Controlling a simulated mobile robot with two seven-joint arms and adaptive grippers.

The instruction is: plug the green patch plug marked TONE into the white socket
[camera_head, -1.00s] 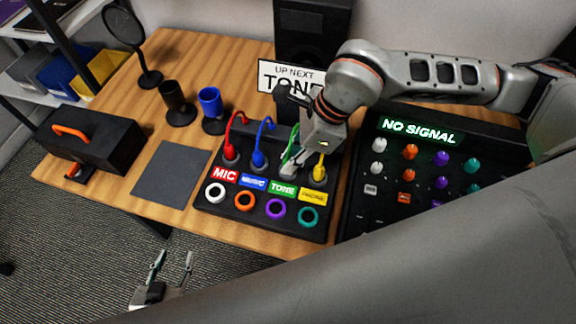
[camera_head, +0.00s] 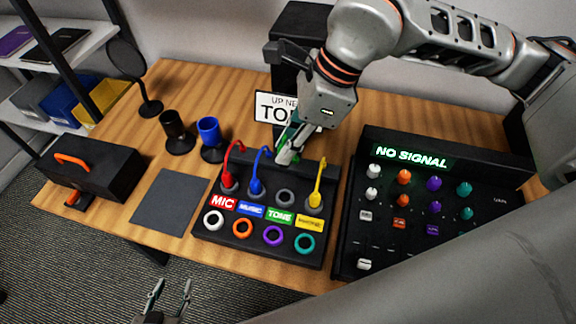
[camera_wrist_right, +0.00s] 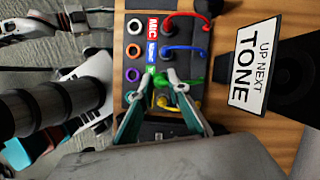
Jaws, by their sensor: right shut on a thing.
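My right gripper (camera_head: 288,152) is shut on the green patch plug (camera_wrist_right: 164,81), above the rear row of the black patch box (camera_head: 262,262). The fingers hide much of the plug in the head view. The holder behind the green TONE label (camera_head: 279,216) is empty. The white socket (camera_head: 214,219) is an empty ring at the left end of the front row, below the red MIC label; it also shows in the right wrist view (camera_wrist_right: 134,27). My left gripper (camera_head: 170,298) is open and empty at the bottom edge, over the floor.
Red (camera_head: 229,180), blue (camera_head: 256,187) and yellow (camera_head: 317,195) plugs stand in the rear row. Orange, purple and teal sockets lie right of the white one. A mixer (camera_head: 350,235) reading NO SIGNAL stands at right. A grey mat (camera_head: 170,200) leaves clear room at left.

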